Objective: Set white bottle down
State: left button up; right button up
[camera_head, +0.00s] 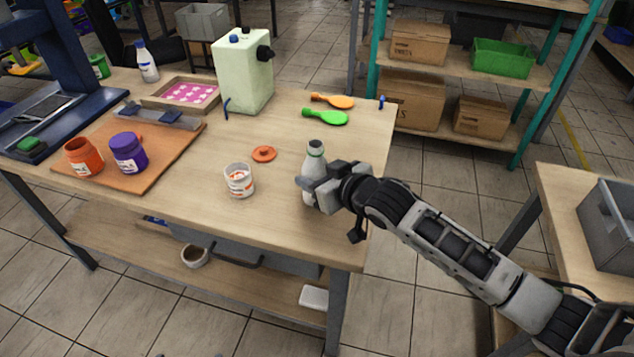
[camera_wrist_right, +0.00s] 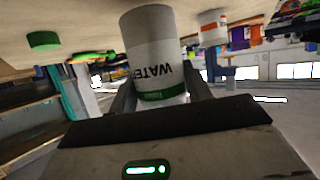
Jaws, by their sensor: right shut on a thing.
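My left gripper is not in view.
A white jar (camera_head: 239,181) and an orange lid (camera_head: 264,154) are left of the bottle. A pale green canister (camera_head: 243,70) stands at the back. Orange (camera_head: 83,157) and purple (camera_head: 128,152) jars are at left.

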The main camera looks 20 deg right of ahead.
jog(key=shift+a+f, duration=0.1)
jog(key=shift+f, duration=0.8)
jog(key=shift+f, duration=0.15)
jog(key=o, duration=1.1)
jog(key=shift+s, duration=0.1)
jog(key=v, duration=1.2)
